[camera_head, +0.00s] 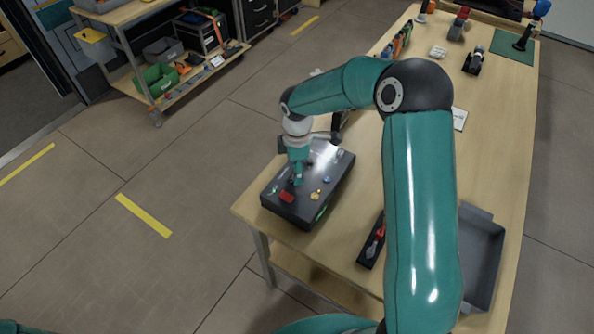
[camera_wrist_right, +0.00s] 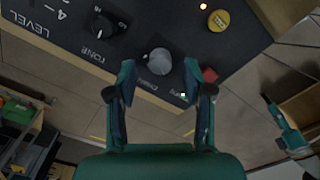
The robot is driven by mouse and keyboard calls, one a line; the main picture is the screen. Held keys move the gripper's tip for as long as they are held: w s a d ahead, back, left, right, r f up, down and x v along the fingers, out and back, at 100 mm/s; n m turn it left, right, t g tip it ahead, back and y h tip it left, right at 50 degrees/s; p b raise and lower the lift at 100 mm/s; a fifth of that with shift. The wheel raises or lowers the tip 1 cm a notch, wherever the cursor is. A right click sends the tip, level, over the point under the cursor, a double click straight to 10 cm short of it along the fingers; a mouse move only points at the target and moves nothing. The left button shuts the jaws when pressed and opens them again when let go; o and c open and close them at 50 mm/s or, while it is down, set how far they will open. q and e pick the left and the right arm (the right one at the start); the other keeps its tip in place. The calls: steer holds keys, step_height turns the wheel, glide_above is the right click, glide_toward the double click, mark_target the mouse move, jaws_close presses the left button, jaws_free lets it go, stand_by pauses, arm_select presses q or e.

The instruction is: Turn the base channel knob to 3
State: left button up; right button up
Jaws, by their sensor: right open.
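The dark control box (camera_head: 331,164) lies on the wooden table near its left edge. In the right wrist view, a round grey knob (camera_wrist_right: 158,62) stands on its panel, with small lettering beside it that I cannot read clearly. My right gripper (camera_head: 299,182) points down over the near part of the box. In the wrist view its open fingers (camera_wrist_right: 160,94) are on either side of the knob's line, apart from it, with nothing between the tips. A black knob (camera_wrist_right: 102,24) marked TONE is to the left. My left gripper is not clearly visible.
A red button (camera_wrist_right: 210,75) is close to the right finger, and a yellow button (camera_wrist_right: 218,20) sits beyond it. A dark tray with a red-handled tool (camera_head: 374,243) and a grey bin (camera_head: 484,262) are on the table to the right. Open floor lies left of the table.

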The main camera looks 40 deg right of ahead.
steer(key=shift+f, duration=0.95)
jaws_close()
